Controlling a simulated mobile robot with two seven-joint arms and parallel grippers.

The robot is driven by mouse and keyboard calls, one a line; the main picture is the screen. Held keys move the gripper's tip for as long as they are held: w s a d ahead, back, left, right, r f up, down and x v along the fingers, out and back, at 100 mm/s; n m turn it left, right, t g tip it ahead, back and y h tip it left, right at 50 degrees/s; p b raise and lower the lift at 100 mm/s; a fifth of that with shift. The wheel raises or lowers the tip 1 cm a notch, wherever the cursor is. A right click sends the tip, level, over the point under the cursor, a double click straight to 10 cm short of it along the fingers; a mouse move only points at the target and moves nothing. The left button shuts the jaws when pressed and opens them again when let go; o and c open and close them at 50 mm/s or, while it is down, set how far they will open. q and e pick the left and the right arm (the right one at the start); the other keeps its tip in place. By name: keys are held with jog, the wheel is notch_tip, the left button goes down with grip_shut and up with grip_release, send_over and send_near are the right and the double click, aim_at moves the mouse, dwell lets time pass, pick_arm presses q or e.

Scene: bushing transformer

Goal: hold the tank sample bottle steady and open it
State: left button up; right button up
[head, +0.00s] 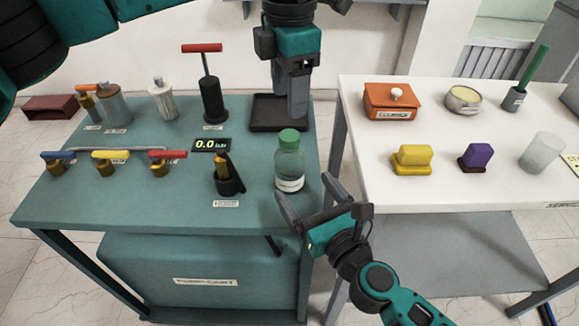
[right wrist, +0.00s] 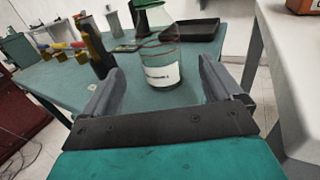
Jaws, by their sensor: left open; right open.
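The tank sample bottle (head: 289,165) is clear with a white label and a green cap (head: 289,139). It stands upright near the right edge of the teal table. My left gripper (head: 291,112) points down above and behind the cap, over the black tray, and is apart from the bottle. My right gripper (head: 308,210) is open just in front of the bottle, with its fingers pointing toward it. In the right wrist view the bottle (right wrist: 160,68) shows ahead, between the open fingers (right wrist: 158,92), and its top is partly cut off.
A black tray (head: 262,126) lies behind the bottle. A holder with a yellow-handled tool (head: 226,177) stands left of it. Colored valves, cylinders and a red-handled pump (head: 212,98) fill the left. A white table (head: 450,194) stands to the right across a gap.

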aim_at(289, 135)
jog(key=x, duration=0.9)
jog(key=shift+w+a, duration=0.1)
jog(key=shift+w, duration=0.1)
grip_shut()
pick_arm(q)
jog(key=m, duration=1.9)
jog(key=shift+m, duration=0.4)
jog(key=m, duration=0.7)
jog(key=shift+f, duration=4.05)
